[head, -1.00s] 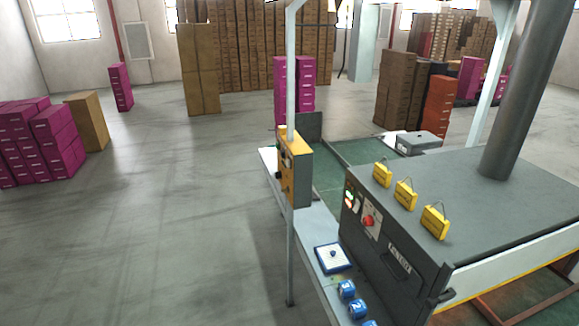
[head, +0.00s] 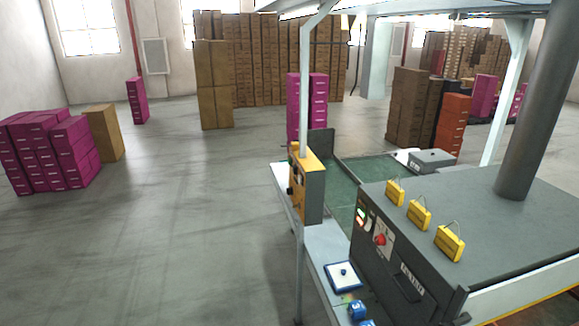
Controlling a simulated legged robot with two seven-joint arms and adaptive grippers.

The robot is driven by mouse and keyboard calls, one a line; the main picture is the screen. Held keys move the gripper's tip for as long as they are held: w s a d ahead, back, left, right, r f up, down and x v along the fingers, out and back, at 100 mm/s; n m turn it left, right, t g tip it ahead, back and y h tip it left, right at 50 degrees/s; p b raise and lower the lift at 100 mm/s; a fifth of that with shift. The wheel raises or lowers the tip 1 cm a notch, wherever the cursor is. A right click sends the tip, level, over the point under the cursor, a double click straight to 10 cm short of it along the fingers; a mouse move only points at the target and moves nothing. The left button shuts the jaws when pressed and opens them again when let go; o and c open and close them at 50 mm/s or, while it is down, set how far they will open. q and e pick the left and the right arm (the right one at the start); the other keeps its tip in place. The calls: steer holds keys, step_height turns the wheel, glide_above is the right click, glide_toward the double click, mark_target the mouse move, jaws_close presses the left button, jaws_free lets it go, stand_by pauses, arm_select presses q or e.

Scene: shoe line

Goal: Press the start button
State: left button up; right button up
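An orange-yellow control box (head: 314,192) is fixed to a thin grey post at the left side of the machine. Small dark controls show on its left face, too small to read. The grey machine (head: 465,218) has a panel with lit green and white buttons (head: 362,215) and a red knob (head: 380,240). Which of these controls is the start button, I cannot tell. A white and blue square plate with a dark knob (head: 343,276) lies on the ledge in front. Neither of my grippers is in view.
Yellow tags (head: 419,214) sit on the machine top. A green conveyor bed (head: 343,193) runs behind the box. Magenta boxes (head: 70,150) stand at left. The grey floor (head: 190,240) between is open.

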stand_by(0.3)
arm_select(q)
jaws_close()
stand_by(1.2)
